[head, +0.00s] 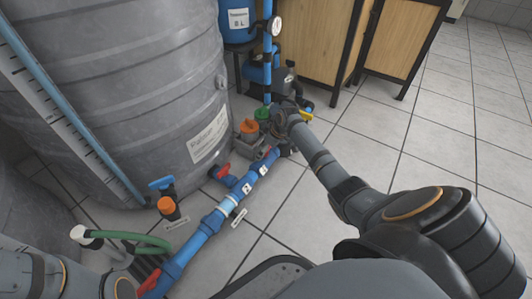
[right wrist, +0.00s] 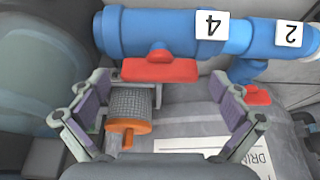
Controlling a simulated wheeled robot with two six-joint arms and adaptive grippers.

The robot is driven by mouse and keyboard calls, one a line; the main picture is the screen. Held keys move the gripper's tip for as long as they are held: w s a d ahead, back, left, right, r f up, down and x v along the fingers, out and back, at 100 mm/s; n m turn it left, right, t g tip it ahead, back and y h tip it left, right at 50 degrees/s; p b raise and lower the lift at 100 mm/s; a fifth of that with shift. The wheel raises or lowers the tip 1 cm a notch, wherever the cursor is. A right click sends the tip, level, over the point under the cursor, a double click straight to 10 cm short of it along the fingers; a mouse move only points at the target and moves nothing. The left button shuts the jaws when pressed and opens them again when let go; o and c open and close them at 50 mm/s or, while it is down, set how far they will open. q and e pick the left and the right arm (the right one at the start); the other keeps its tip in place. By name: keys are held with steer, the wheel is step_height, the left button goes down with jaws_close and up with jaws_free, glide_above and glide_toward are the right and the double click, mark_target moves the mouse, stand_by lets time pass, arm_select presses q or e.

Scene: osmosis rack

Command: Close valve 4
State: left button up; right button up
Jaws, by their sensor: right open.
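Valve 4 is on a blue pipe marked with a white label "4" (right wrist: 210,25), upside down in the right wrist view. Its red handle (right wrist: 160,68) appears to lie along the pipe. My right gripper (right wrist: 162,100) is open and empty, its two fingers spread apart with the red handle ahead of and between them; I see no contact. In the head view the right gripper (head: 284,128) is at the far end of the blue pipe (head: 208,228), and my wrist partly hides the valve there. My left arm shows at the lower left, but its gripper is out of view.
A second red handle (right wrist: 257,95) sits beside label "2" (right wrist: 290,33). An orange knob with a grey mesh cylinder (right wrist: 130,100) lies between the fingers' sides, below the handle. A large grey tank (head: 120,90) stands left of the pipe. Tiled floor is clear at right.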

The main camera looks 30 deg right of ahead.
steer(key=shift+c, duration=0.3)
steer(key=c, duration=1)
